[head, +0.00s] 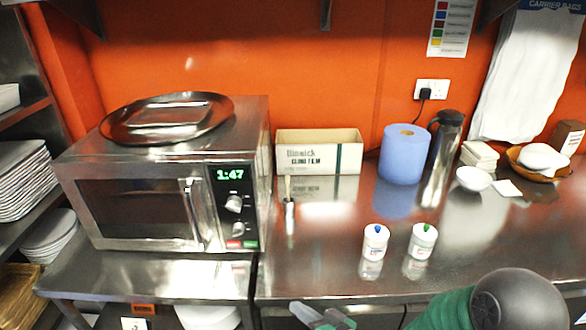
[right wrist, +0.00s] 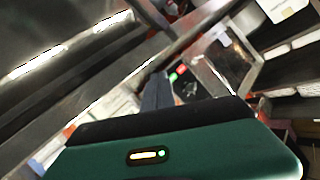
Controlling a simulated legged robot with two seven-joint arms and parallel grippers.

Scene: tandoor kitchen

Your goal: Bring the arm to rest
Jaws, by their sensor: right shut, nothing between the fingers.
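My right arm shows at the bottom right of the head view, with a dark rounded link and a green part. My right gripper (head: 318,314) is at the bottom edge of the head view, in front of the steel counter (head: 320,278). It looks shut and holds nothing. In the right wrist view, the gripper's dark fingers (right wrist: 156,92) are together above the green housing, with no object between them. The microwave shows tilted behind them. My left arm and gripper are out of view.
A steel microwave (head: 130,207) with a round tray (head: 113,130) on top stands left. On the counter are two white tubs (head: 375,243) (head: 423,242), a blue roll (head: 401,155), a steel flask (head: 441,165), a cling film box (head: 345,152) and a white bowl (head: 473,179).

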